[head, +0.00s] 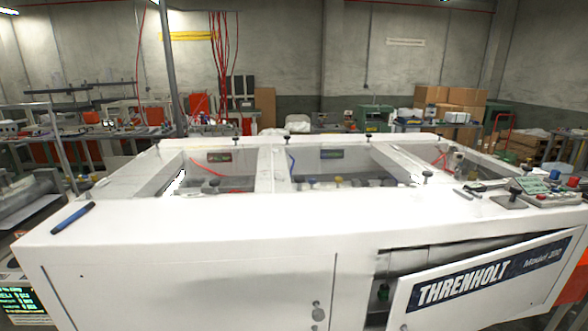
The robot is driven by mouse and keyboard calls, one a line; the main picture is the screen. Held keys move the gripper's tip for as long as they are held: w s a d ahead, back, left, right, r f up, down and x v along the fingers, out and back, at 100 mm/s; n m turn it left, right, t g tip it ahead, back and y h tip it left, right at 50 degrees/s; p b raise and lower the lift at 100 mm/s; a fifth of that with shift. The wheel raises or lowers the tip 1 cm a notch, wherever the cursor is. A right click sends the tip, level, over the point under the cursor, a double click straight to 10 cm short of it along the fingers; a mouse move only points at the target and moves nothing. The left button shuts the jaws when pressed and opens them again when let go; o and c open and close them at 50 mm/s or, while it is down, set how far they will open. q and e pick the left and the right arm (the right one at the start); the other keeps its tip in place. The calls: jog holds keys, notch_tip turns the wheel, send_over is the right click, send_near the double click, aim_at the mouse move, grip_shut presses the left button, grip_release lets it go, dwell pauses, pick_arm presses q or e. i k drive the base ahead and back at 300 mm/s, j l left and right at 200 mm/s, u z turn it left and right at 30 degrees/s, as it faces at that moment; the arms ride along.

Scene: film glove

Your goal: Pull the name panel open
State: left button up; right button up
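Inside the gap I see a grey interior and a small dark and green part (383,291). The panel's lower edge is cut off by the picture. Neither of my grippers is in the head view.
A blue pen (73,217) lies on the machine's top left. A control block with colored buttons (550,187) sits at the top right. Black knobs stand around the open bays on top. A green display (20,304) is at the lower left. Benches and cardboard boxes (450,98) stand behind.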

aim_at(478, 293)
jog(key=z, duration=1.5)
